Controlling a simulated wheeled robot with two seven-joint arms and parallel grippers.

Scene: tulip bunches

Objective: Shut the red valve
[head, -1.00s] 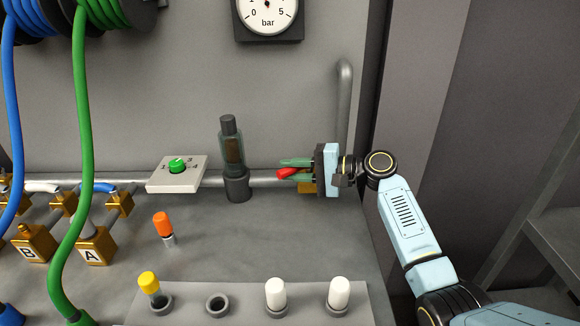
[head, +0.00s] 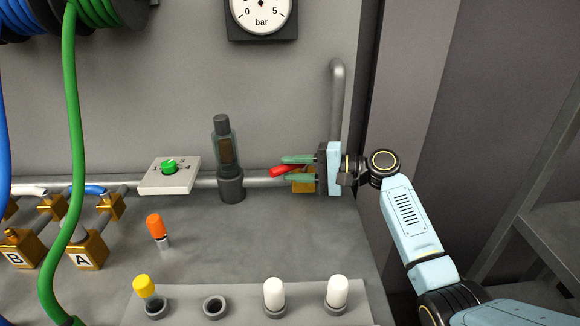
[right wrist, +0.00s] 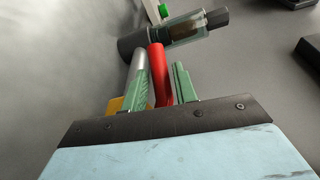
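The red valve's handle (head: 283,171) sticks out to the left of its brass body (head: 303,184) on the pipe along the back wall. My right gripper (head: 285,169) comes in from the right, with one green finger above the handle and one below it. In the right wrist view, the red handle (right wrist: 160,75) lies between the two fingers of my right gripper (right wrist: 164,78). A narrow gap shows on its right side; contact on the left side is unclear. The fingers look open around it. My left gripper is out of view.
A dark-capped filter (head: 228,160) stands on the pipe just left of the handle. A dial box (head: 169,177) with a green knob is further left. White-capped posts (head: 274,293) stand in front. A vertical pipe (head: 338,105) rises behind the gripper.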

